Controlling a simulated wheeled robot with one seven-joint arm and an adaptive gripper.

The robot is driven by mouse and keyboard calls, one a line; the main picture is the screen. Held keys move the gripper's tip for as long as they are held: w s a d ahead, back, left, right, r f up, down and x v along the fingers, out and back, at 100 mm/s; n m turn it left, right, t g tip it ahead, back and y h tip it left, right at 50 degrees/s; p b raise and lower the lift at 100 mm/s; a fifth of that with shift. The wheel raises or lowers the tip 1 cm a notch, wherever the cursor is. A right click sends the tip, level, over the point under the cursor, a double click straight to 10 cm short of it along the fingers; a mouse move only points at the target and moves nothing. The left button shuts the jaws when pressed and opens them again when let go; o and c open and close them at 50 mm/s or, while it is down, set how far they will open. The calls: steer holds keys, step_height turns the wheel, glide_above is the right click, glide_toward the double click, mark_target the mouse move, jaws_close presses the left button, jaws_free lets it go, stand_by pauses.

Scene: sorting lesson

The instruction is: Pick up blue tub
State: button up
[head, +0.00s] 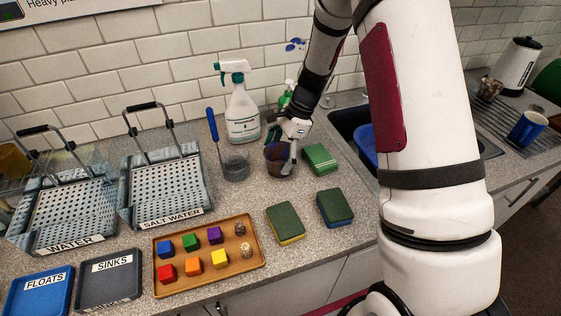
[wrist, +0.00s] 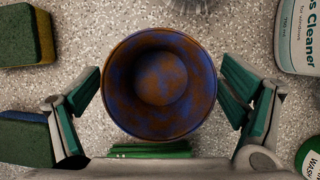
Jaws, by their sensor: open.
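A round tub with mottled blue and rusty-brown colouring (head: 277,163) stands upright on the speckled counter, near the wall. In the wrist view the tub (wrist: 160,112) is seen from above, centred, and looks empty. My gripper (head: 287,139) is at the tub, pointing down. In the wrist view its green-padded fingers are spread, one on each side of the tub's rim, with a small gap showing at each side. It holds nothing. A plain blue basin (head: 365,147) sits in the sink, partly hidden by my arm.
A spray bottle (head: 242,113), a clear beaker (head: 235,166) with a blue-handled tool and a green sponge (head: 320,158) stand close around the tub. Two more sponges (head: 285,222) lie in front. A tray of coloured blocks (head: 172,286) and perforated baskets (head: 165,190) are at left.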

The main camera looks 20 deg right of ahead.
steer(key=shift+x, duration=1.45)
steer(key=shift+c, duration=0.2)
steer(key=c, duration=0.8)
steer(key=shift+o, duration=0.2)
